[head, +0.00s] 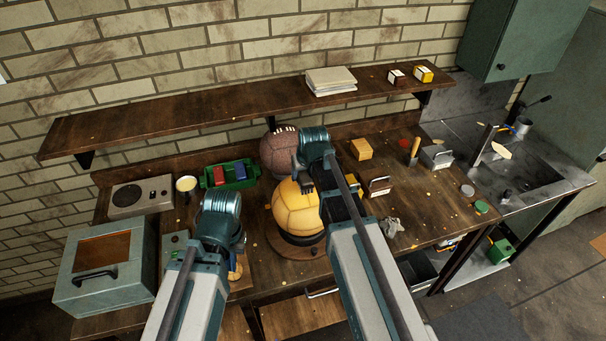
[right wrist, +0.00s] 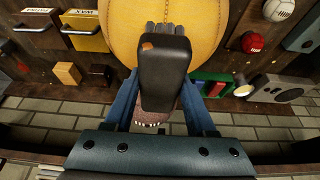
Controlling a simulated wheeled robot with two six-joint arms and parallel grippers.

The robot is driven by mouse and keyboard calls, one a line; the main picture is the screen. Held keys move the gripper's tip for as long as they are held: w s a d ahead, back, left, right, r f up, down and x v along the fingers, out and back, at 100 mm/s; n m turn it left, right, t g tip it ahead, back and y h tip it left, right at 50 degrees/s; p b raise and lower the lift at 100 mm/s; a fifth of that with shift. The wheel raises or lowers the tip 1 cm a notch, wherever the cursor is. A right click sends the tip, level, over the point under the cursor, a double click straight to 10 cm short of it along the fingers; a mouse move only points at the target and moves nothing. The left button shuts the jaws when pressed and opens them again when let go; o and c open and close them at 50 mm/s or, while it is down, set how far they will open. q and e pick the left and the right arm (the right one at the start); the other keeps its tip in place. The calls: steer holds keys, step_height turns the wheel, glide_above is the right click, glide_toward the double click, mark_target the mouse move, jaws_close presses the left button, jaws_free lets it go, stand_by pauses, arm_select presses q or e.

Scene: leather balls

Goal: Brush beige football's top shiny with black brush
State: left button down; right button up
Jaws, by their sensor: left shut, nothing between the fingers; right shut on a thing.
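The beige football (head: 290,215), yellow-tan with seams, sits on a dark round stand (head: 312,241) at the bench's middle. It fills the top of the right wrist view (right wrist: 118,22). My right gripper (head: 303,178) is shut on the black brush (head: 306,187), at the football's upper side. In the right wrist view the brush (right wrist: 165,75) lies between the fingers, its grey bristles toward the football; I cannot tell whether they touch. My left gripper (head: 237,243) is shut and empty, low at the left of the football, partly hidden by its own arm.
A brown laced ball (head: 279,152) stands behind the football. A green tray (head: 240,180) with red and blue items lies left of it, near a grey cabinet (head: 105,268). A wooden block (head: 361,149) and a box (head: 378,187) stand right. A shelf (head: 210,108) runs above.

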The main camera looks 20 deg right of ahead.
steer(key=shift+w, duration=1.3)
steer(key=shift+s, duration=0.1)
steer(key=shift+s, duration=2.5)
steer(key=shift+w, duration=0.15)
steer(key=shift+w+f, duration=0.1)
steer(key=shift+w, duration=2.35)
